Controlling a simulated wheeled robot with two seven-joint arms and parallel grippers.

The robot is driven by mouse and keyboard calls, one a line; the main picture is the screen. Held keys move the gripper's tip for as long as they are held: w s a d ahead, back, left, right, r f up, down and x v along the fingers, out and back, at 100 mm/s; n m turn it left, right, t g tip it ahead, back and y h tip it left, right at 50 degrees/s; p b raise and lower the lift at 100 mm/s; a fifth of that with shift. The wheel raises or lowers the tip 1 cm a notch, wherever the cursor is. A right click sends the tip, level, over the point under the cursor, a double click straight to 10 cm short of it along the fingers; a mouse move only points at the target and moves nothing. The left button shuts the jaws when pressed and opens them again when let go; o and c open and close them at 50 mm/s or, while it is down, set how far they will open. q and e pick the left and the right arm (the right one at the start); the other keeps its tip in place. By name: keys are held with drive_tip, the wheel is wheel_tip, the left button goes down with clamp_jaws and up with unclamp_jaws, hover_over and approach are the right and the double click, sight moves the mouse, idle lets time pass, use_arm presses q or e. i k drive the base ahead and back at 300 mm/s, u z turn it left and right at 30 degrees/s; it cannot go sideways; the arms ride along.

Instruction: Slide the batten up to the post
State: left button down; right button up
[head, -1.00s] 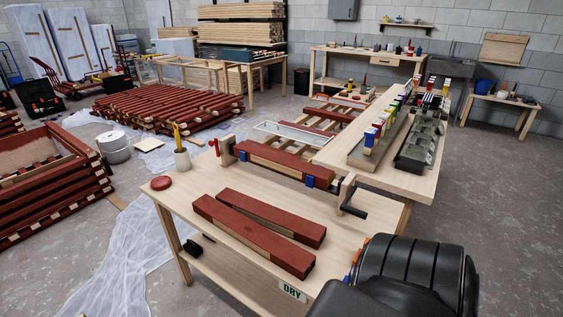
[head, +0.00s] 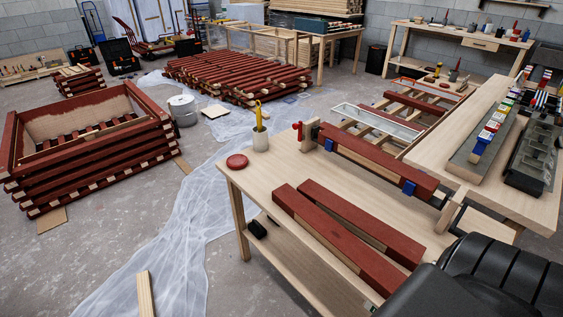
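Two red-painted battens lie side by side, apart, on the near workbench (head: 262,185): a near batten (head: 335,240) and a far batten (head: 362,221). Another red batten (head: 375,163) is held along the bench's far edge, with blue pieces (head: 408,187) on it. A short upright wooden piece (head: 309,133) with a red handle stands at its left end. I cannot tell which batten or upright the task means. Neither gripper is in view. A black part of my own body covers the lower right and hides the bench's near right corner.
A cup with a yellow tool (head: 260,138) and a red disc (head: 237,161) stand at the bench's left end. A side table (head: 437,154) with paint pots and a grey tray adjoins at right. Stacked red frames (head: 90,150) and plastic sheeting (head: 185,230) lie on the floor left.

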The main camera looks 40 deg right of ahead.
sight(407, 252)
drive_tip(key=i, duration=1.3)
drive_tip(key=z, duration=3.45)
